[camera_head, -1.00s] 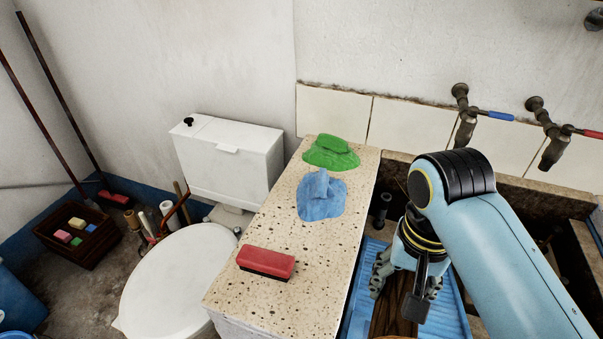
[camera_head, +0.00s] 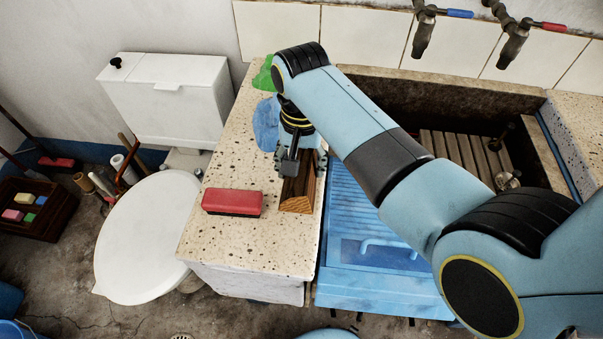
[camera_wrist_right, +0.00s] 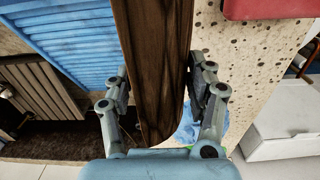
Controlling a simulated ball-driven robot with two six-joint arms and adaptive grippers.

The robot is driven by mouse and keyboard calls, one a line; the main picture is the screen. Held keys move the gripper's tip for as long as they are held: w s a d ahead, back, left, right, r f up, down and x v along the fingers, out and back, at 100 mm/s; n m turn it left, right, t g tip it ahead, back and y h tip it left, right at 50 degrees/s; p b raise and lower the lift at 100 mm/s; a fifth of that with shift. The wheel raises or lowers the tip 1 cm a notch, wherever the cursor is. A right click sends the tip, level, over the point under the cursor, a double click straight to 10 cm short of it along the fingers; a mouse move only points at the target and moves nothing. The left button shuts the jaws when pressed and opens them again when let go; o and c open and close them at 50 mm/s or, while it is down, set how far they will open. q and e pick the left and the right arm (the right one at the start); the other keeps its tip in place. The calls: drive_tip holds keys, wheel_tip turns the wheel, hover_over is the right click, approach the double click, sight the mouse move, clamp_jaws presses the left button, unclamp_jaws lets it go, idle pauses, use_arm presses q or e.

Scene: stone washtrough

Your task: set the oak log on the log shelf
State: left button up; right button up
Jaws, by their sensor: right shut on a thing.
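The oak log (camera_head: 298,196) is a brown split wedge of wood with a paler cut end. My right gripper (camera_head: 297,168) is shut on it, with the fingers on its two sides. The log is at the right edge of the speckled stone ledge (camera_head: 240,240), beside the red brush; I cannot tell whether it touches the stone. In the right wrist view the log (camera_wrist_right: 153,55) runs lengthwise between the fingers (camera_wrist_right: 158,88). Nothing is labelled as a log shelf, so I cannot tell which surface it is. My left gripper is not in view.
A red brush (camera_head: 232,202) lies on the ledge left of the log. Blue (camera_head: 265,122) and green (camera_head: 263,77) cloths lie behind, partly hidden by my arm. Right of the ledge is a blue ribbed washboard (camera_head: 345,205) and the stone trough (camera_head: 440,95). Taps (camera_head: 424,35) hang above.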

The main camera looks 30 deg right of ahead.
wheel_tip(320, 180, down, 4)
drive_tip(key=shift+s+r, duration=0.1)
drive_tip(key=shift+r, duration=0.15)
drive_tip(key=shift+f, duration=0.1)
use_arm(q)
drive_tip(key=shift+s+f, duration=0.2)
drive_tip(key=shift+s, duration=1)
use_arm(e)
drive_tip(key=shift+f, duration=0.2)
drive_tip(key=o, duration=1.3)
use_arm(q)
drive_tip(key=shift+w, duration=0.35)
use_arm(e)
drive_tip(key=shift+o, duration=1.3)
drive_tip(key=shift+r, duration=0.1)
